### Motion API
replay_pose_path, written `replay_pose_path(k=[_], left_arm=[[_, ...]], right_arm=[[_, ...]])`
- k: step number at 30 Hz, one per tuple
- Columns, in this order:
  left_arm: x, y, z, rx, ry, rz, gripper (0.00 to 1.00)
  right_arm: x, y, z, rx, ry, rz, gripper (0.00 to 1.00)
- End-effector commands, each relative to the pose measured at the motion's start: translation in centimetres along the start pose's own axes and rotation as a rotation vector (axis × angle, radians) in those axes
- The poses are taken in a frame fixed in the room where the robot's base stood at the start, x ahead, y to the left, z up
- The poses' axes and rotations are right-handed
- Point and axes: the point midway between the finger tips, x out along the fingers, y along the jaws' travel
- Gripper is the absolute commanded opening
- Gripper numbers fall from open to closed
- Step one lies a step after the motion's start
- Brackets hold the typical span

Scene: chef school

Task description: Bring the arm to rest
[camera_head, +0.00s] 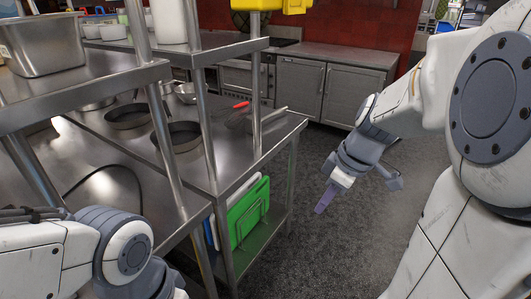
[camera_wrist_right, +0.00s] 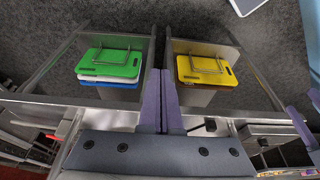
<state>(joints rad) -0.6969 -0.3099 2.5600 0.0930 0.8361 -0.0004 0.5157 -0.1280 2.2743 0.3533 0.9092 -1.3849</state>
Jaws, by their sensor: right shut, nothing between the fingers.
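My right arm comes in from the right in the head view and is bent. Its gripper (camera_head: 322,203) points down over the open floor, to the right of the steel table's end, and is apart from the table. In the right wrist view the two purple fingers (camera_wrist_right: 161,100) are closed together with nothing between them. My left arm shows at the lower left of the head view, but its gripper is out of view.
The steel worktable (camera_head: 105,150) holds dark pans (camera_head: 177,136) and a red-handled utensil (camera_head: 241,105). The wrist view also shows a yellow board (camera_wrist_right: 205,68). Cabinets (camera_head: 322,88) stand behind; grey floor (camera_head: 300,160) lies clear between.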

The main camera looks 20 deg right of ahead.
Motion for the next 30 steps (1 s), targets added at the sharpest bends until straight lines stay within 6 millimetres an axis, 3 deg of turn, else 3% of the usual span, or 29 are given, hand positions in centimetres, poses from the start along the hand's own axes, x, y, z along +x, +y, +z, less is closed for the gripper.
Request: replay_pose_path(k=[5,8,15,21,25,30], left_arm=[[-0.1,0.0,0.0,0.0,0.0,0.0,0.81],[-0.3,0.0,0.0,0.0,0.0,0.0,0.81],[-1.1,0.1,-0.1,0.0,0.0,0.0,0.81],[-1.7,0.1,-0.1,0.0,0.0,0.0,0.81],[-2.0,0.1,-0.1,0.0,0.0,0.0,0.81],[-2.2,0.2,-0.1,0.0,0.0,0.0,0.81]], right_arm=[[0.2,-0.7,-0.5,-0.003,-0.005,-0.008,0.0],[0.7,-2.8,-1.9,-0.005,-0.022,-0.032,0.0],[2.3,-12.5,-5.1,0.003,-0.119,-0.095,0.0],[2.9,-20.3,-4.6,0.012,-0.197,-0.099,0.0],[2.9,-23.6,-3.5,0.018,-0.226,-0.085,0.0],[2.9,-25.6,-2.5,0.027,-0.242,-0.07,0.0]])
